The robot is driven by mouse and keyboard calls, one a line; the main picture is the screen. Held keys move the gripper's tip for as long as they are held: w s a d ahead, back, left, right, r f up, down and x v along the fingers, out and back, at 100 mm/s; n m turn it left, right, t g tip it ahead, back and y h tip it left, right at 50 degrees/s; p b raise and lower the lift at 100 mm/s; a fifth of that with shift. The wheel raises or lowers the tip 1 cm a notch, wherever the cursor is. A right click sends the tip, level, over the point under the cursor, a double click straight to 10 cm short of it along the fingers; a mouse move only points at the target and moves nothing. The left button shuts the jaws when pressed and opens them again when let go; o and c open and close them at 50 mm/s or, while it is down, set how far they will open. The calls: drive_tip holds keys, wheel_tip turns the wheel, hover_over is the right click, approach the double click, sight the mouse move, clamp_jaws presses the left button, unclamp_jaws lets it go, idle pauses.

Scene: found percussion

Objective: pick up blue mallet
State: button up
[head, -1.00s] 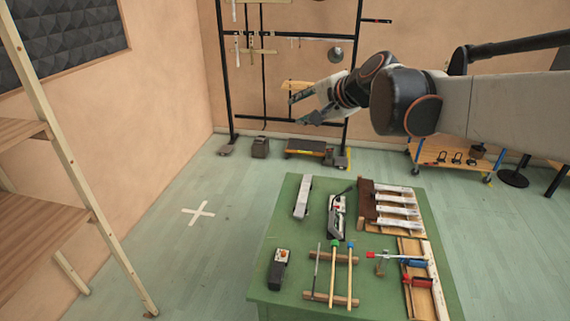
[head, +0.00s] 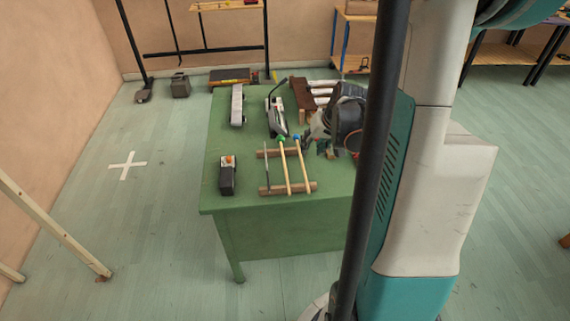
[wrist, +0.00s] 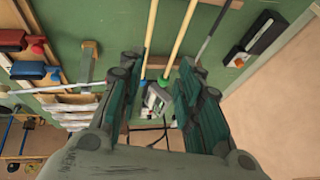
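The blue mallet (head: 302,163) lies on a small wooden rack on the green table, with its blue head at the far end and its pale handle toward the near edge. The green-headed mallet (head: 284,165) lies beside it, to its left. In the wrist view the blue mallet's handle (wrist: 151,35) is the left of two pale sticks, and its head is partly seen between the fingers. My gripper (head: 317,134) is open and empty, just right of the mallet heads in the head view. In the wrist view its two fingers (wrist: 160,105) are spread apart.
The green table (head: 225,207) also bears a black box (head: 228,175), a thin grey stick (head: 267,166) and a metal device (head: 277,118). Red and blue clamps (wrist: 32,69) lie left in the wrist view. My arm hides the table's right side in the head view.

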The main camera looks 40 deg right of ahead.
drive_tip(key=s+f, duration=0.1)
drive_tip(key=f, duration=0.1)
drive_tip(key=b, duration=0.3)
hover_over(304, 169)
drive_tip(key=s, duration=0.2)
wheel_tip(304, 169, down, 8)
drive_tip(key=b+x, duration=0.2)
drive_tip(key=x, duration=0.2)
drive_tip(key=shift+s+f+b, duration=0.15)
drive_tip(key=shift+s+b, duration=0.2)
drive_tip(key=shift+b, duration=0.05)
drive_tip(key=shift+w+f, duration=0.25)
drive_tip(key=shift+f, duration=0.05)
clamp_jaws()
